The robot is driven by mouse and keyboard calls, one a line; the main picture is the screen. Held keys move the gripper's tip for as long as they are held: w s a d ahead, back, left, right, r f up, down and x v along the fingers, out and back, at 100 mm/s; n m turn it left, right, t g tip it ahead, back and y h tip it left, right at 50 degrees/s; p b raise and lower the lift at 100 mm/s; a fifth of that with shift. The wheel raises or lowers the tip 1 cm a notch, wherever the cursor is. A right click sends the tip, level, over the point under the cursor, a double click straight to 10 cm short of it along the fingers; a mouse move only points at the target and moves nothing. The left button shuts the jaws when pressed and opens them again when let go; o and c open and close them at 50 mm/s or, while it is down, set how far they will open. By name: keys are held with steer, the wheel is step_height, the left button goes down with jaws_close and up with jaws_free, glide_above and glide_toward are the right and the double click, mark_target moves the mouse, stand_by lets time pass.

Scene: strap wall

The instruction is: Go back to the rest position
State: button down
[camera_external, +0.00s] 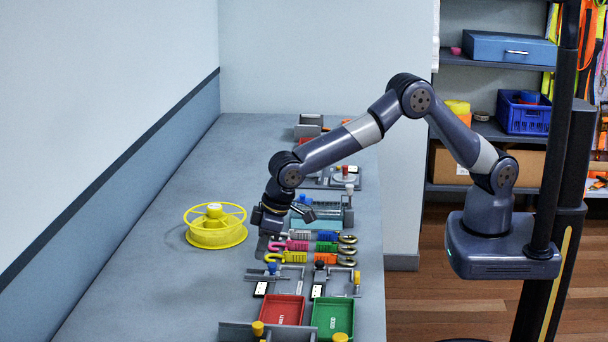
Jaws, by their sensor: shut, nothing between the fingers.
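My gripper (266,222) is at the end of my arm, low over the grey worktop (165,258). It points down beside the row of coloured strap pieces (322,247). It is shut and appears empty, though its fingertips are small and hard to make out. The arm reaches out from my column at the right, bent high at the elbow. Whether the gripper touches anything below it, I cannot tell.
A yellow spool (216,227) stands left of my gripper. A red tray (282,310) and a green tray (333,317) lie in front, with small clamp fixtures (277,281) behind them. Shelves with a blue bin (523,113) stand at the back right. The worktop's left side is clear.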

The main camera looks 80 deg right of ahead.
steer(key=w+f, duration=0.2)
steer(key=w+f+p, duration=0.1)
steer(key=w+f, duration=0.1)
steer(key=w, duration=0.1)
steer(key=shift+f, duration=0.1)
steer(key=shift+w+a+f+b, duration=0.1)
steer(key=shift+w+b, duration=0.1)
steer(key=shift+w, duration=0.3)
steer(key=shift+w+a+f+b, duration=0.1)
steer(key=shift+w+b, duration=0.05)
steer(key=shift+w, duration=0.3)
steer(key=s+r+m+p, duration=0.1)
steer(key=s+r+p, duration=0.2)
steer(key=s+r, duration=0.4)
steer(key=s+r+t+p, duration=0.1)
steer(key=s+r+p, duration=0.2)
steer(key=s+r, duration=0.5)
step_height(320, 180, up, 7)
steer(key=shift+d+f+m+h, duration=0.1)
steer(key=shift+d+m+h, duration=0.2)
steer(key=shift+d+m, duration=0.1)
